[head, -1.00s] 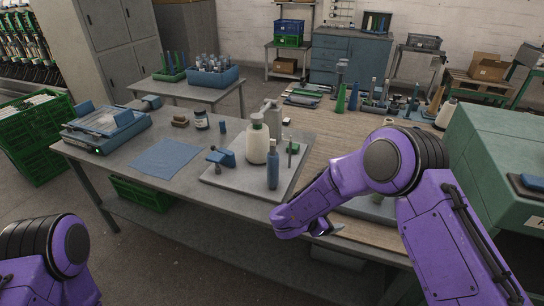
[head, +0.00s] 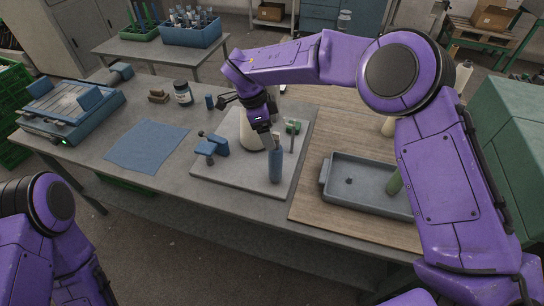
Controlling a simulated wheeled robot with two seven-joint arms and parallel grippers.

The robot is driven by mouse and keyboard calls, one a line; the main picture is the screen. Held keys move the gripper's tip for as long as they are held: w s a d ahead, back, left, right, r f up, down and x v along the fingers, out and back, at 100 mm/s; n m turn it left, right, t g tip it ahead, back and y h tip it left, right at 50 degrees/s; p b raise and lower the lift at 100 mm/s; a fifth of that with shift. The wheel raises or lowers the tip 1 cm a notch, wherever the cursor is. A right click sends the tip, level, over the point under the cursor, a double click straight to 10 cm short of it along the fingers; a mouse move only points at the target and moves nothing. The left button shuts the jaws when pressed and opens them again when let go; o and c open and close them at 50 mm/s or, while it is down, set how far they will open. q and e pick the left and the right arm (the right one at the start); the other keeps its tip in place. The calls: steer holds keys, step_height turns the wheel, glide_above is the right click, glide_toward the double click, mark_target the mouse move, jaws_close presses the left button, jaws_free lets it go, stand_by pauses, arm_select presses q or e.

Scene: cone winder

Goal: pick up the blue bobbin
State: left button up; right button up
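The blue bobbin (head: 275,167) stands upright near the front right of the pale grey board (head: 235,185) on the table. My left gripper is out of view; only part of my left arm shows at lower left.
A blue clamp-like piece (head: 212,146) and a green-based post (head: 293,128) share the board. A grey tray (head: 345,192) lies to the right, partly behind my arm. A blue cloth (head: 148,146), a dark jar (head: 183,93) and a small blue cylinder (head: 209,102) are left.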

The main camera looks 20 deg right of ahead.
mark_target(275, 156)
steer(key=shift+s+d+f+p, duration=0.25)
steer(key=shift+s+d+p, duration=0.1)
steer(key=shift+s, duration=0.1)
steer(key=shift+s+d+f+p, duration=0.2)
steer(key=shift+s+d+p, duration=0.15)
steer(key=shift+s, duration=0.1)
steer(key=f, duration=0.1)
steer(key=f+p, duration=0.1)
steer(key=f, duration=0.1)
steer(key=w+d+f, duration=0.1)
steer(key=shift+w+f, duration=0.1)
steer(key=shift+f, duration=0.2)
steer(key=shift+a+f, duration=0.1)
steer(key=shift+f, duration=0.05)
steer(key=shift+s+r, duration=0.25)
steer(key=shift+c, duration=1.2)
steer(key=c, duration=0.6)
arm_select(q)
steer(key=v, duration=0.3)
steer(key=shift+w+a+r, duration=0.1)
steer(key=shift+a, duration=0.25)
arm_select(e)
steer(key=shift+c, duration=0.7)
